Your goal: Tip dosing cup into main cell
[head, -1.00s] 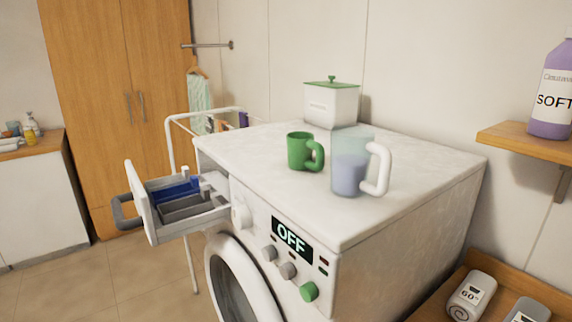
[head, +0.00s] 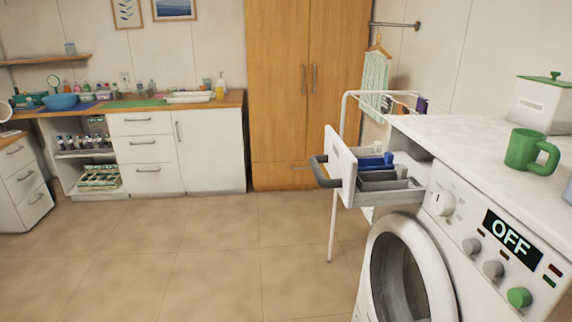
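A green cup with a handle (head: 521,150) stands upright on top of the white washing machine (head: 455,128), at the right of the head view. I cannot see into it from here. The detergent drawer (head: 340,168) is pulled out from the machine's upper left front. It has a grey handle, grey compartments (head: 385,181) and a blue part (head: 376,162) towards the back. Which compartment is the main cell cannot be told from this view. Neither of my grippers is in view.
A white box with a green lid (head: 545,103) stands behind the cup. A sliver of the clear jug (head: 568,190) shows at the right edge. A drying rack (head: 345,115) stands behind the drawer. The tiled floor (head: 190,255) is clear in front and left.

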